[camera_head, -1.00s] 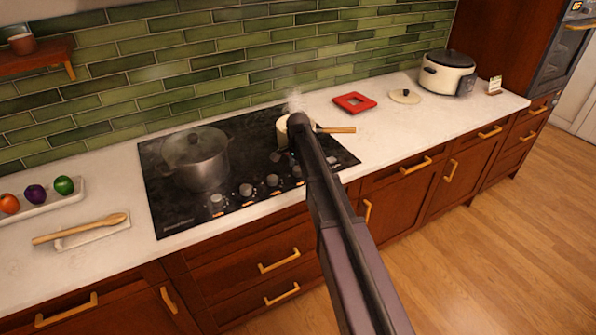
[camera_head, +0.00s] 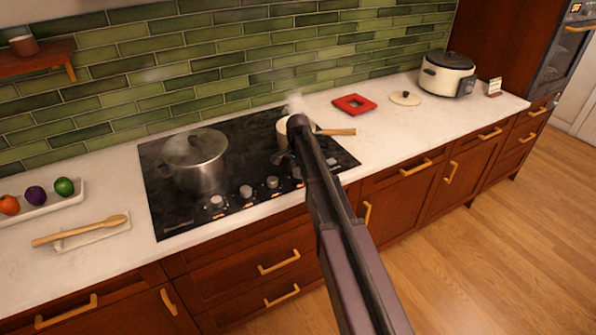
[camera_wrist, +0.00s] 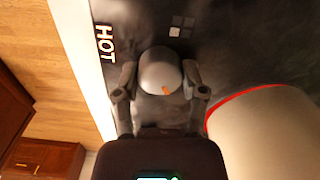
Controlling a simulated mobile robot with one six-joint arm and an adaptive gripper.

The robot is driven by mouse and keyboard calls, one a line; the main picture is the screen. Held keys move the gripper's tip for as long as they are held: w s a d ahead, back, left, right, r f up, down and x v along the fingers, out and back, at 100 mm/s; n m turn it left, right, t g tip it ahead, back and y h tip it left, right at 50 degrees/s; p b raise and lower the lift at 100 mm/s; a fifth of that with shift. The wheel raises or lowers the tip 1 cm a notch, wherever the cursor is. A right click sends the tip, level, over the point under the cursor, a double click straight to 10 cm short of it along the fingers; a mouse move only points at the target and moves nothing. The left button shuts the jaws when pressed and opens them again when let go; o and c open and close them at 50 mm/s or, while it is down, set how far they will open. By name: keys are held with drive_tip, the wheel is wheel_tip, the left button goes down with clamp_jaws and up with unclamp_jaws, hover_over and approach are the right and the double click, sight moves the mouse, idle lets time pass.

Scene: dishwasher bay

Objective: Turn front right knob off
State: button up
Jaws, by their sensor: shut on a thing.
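In the wrist view a round grey knob (camera_wrist: 160,71) with an orange mark on its face sits between the two fingers of my gripper (camera_wrist: 160,78). The fingers are closed against its sides. The word HOT glows on the black cooktop left of it. In the head view several grey knobs (camera_head: 246,191) line the front edge of the cooktop (camera_head: 180,216), with small orange lights by them. My arm hides most of my gripper (camera_head: 287,160) there, so I cannot tell from that view which knob it holds.
A lidded steel pot (camera_head: 196,165) stands on the left of the cooktop. A steaming cream saucepan (camera_head: 283,128) with a wooden handle stands behind my arm; its red-rimmed side (camera_wrist: 265,135) is close to my gripper. A red trivet (camera_head: 354,103) lies on the counter at right.

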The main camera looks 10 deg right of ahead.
drive_tip(key=n, duration=1.1)
drive_tip(key=shift+n, duration=0.3)
idle(0.3)
drive_tip(key=o, duration=1.1)
drive_tip(key=shift+o, duration=0.2)
drive_tip(key=shift+m, duration=0.4)
